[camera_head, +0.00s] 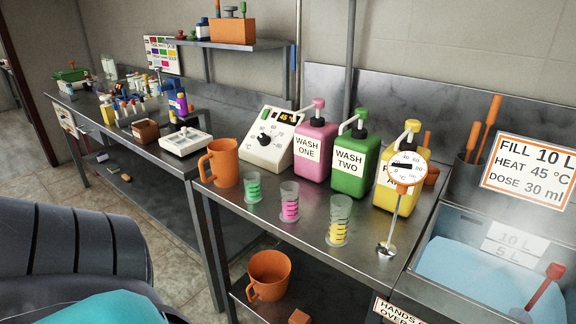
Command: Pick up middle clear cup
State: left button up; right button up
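Three clear measuring cups stand upright in a row along the front of the steel counter (290,240). The middle clear cup (290,202) has pink markings or contents. The left clear cup (253,189) shows green and the right clear cup (339,221), the largest looking, shows yellow. The middle cup stands apart from both, with nothing in front of it. Neither of my grippers is in view.
Behind the cups stand an orange jug (222,163), a pink pump bottle (315,150), a green one (355,163) and a yellow one (388,190). A dial thermometer (404,168) on a thin stem stands right of the cups. A sink (500,265) lies further right.

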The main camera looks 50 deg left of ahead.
aim_at(289, 190)
jog(key=j+z, duration=0.1)
jog(key=j, duration=0.8)
jog(key=k+j, duration=0.15)
jog(key=j, duration=0.8)
jog(key=z, duration=0.05)
